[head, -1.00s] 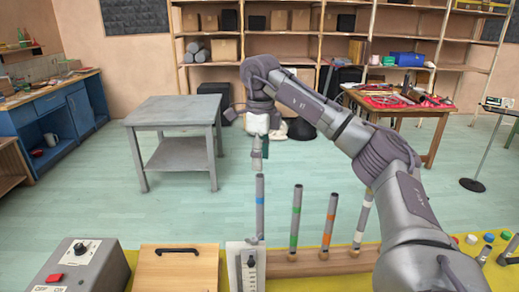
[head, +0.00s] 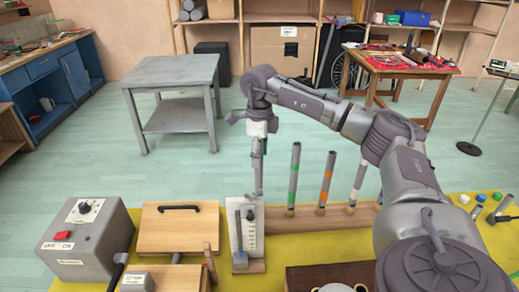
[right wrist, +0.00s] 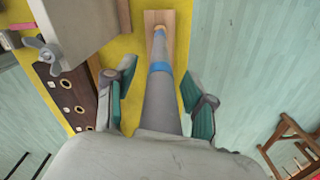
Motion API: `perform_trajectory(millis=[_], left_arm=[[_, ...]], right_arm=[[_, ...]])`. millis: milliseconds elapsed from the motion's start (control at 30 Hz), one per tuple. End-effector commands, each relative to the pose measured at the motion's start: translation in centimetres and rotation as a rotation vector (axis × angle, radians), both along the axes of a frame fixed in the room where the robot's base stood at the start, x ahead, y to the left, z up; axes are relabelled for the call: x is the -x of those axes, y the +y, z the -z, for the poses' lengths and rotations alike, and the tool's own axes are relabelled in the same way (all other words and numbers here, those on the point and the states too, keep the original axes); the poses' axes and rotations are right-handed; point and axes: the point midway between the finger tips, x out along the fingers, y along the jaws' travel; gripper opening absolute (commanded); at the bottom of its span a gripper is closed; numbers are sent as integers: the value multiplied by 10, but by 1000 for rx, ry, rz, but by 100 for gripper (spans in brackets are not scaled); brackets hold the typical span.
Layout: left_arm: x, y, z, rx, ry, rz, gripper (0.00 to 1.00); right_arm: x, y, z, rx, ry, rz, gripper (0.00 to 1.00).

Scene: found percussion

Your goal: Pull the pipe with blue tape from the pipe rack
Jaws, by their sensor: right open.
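The grey pipe with blue tape (right wrist: 160,85) stands in the wooden pipe rack (head: 335,217). In the right wrist view it runs between the two teal fingers of my right gripper (right wrist: 158,98), which are apart on either side of it. In the head view my right gripper (head: 257,160) points down over the rack's left end and largely hides this pipe. Pipes with green tape (head: 294,172), orange tape (head: 327,178) and white tape (head: 357,182) stand upright to its right in the rack. My left gripper is not in view.
A white upright panel with a scale (head: 250,225) stands in front of the rack's left end. A grey box with a red button (head: 85,240) and a wooden lid with a black handle (head: 180,225) are to the left. A grey table (head: 170,75) stands beyond on open floor.

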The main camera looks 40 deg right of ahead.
Motion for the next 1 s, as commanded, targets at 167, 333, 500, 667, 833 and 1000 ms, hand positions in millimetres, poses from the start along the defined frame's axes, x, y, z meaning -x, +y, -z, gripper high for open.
perform_trajectory(millis=[167,333,500,667,833,1000], left_arm=[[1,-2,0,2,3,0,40],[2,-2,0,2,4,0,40],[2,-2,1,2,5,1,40],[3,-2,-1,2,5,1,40],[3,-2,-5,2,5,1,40],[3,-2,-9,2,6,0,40]], right_arm=[[0,0,0,0,0,0,43],[0,0,0,0,0,0,14],[0,0,0,0,0,0,0],[0,0,-2,-1,-1,0,0],[0,0,-7,-1,-1,0,0],[0,0,-12,-1,-1,0,0]])
